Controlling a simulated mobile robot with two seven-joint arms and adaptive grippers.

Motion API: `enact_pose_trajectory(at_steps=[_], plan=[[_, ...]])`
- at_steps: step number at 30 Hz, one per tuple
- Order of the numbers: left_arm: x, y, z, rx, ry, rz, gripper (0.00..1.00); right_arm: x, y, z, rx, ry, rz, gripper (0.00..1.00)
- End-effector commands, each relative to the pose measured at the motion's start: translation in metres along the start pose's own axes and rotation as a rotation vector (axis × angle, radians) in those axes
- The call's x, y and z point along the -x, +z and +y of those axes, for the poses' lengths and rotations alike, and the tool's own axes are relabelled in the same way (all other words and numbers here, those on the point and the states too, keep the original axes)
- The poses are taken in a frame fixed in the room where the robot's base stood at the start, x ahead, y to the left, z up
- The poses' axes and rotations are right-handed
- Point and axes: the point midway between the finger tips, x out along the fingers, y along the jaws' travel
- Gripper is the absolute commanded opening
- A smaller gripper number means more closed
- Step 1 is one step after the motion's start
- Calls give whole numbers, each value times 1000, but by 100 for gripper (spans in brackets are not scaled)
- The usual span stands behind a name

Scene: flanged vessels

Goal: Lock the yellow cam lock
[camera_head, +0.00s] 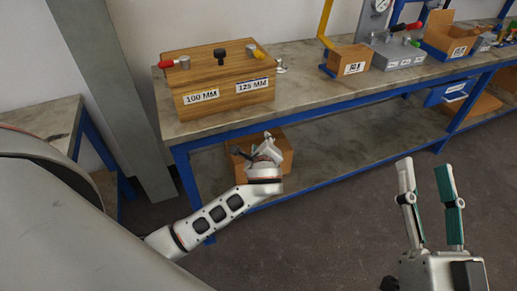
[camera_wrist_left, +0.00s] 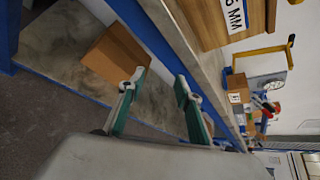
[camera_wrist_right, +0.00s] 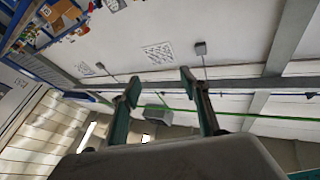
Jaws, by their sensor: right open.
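The yellow cam lock (camera_head: 258,52) is a small yellow-tipped handle at the top right of a wooden box (camera_head: 225,84) labelled 100 MM and 125 MM. A red-tipped handle (camera_head: 168,64) is at the box's left, and a black knob (camera_head: 220,55) is between them. My left gripper (camera_head: 270,143) is below the bench top's front edge, lower than the lock and apart from it. The left wrist view shows its fingers (camera_wrist_left: 156,84) spread and empty. My right gripper (camera_head: 424,165) is open and empty, raised in front of the bench, far right of the box.
The bench (camera_head: 308,83) has a blue frame and a lower shelf. A cardboard box (camera_head: 276,160) on that shelf is just behind my left gripper. Further right on the bench are a small carton (camera_head: 349,60), a grey block (camera_head: 400,54) and a yellow lever (camera_head: 325,20).

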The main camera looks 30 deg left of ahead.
Motion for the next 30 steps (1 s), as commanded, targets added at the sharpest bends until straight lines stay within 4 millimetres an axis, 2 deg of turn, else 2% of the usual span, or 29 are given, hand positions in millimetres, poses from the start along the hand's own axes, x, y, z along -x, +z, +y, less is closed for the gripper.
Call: enact_pose_trajectory(at_steps=[12,13,15,17,20,23,26,27,30], plan=[[1,-5,5,21,1,18,34,0,0,0,0,0,0,45],[1,-5,5,21,1,18,32,0,0,0,0,0,0,45],[1,-5,5,21,2,18,13,0,0,0,0,0,0,45],[1,-5,5,21,2,18,0,0,0,0,0,0,0,45],[2,-11,11,40,5,37,0,1,8,3,6,5,-16,45],[8,-34,34,129,20,110,0,6,38,13,31,25,-80,45],[24,-72,73,310,56,235,0,20,91,34,77,60,-196,45],[33,-87,90,407,78,292,0,30,117,45,99,77,-255,45],[61,-120,128,657,143,415,0,61,178,72,152,115,-399,45]])
